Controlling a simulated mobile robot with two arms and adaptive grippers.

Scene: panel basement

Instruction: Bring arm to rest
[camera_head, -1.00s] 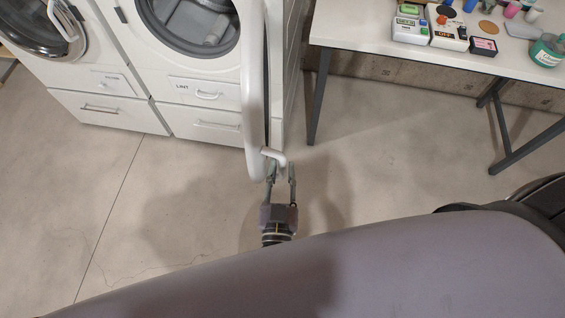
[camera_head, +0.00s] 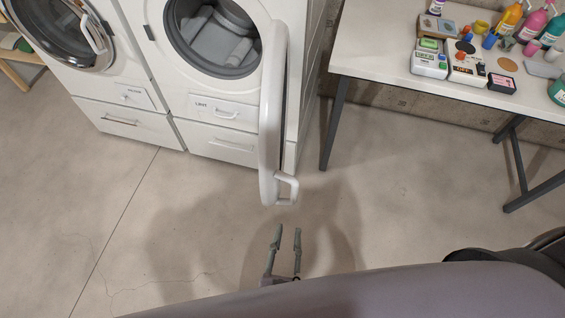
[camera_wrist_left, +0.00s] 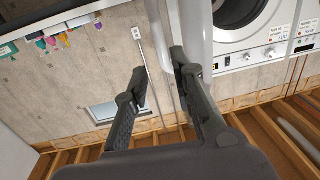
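My left gripper (camera_head: 286,240) is open and empty in the head view, a little below the handle (camera_head: 287,189) of the open white washer door (camera_head: 269,125). Its two fingers are apart and do not touch the handle. In the left wrist view the same gripper (camera_wrist_left: 160,72) shows its dark fingers spread, with a white bar of the door (camera_wrist_left: 196,35) beyond them. My own arm covers the bottom of the head view. My right gripper is not in view.
The open machine (camera_head: 214,45) stands beside another front-loader (camera_head: 65,30) at upper left. A white table (camera_head: 385,75) with bottles and small devices stands at upper right on dark legs. The floor (camera_head: 190,210) between is clear.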

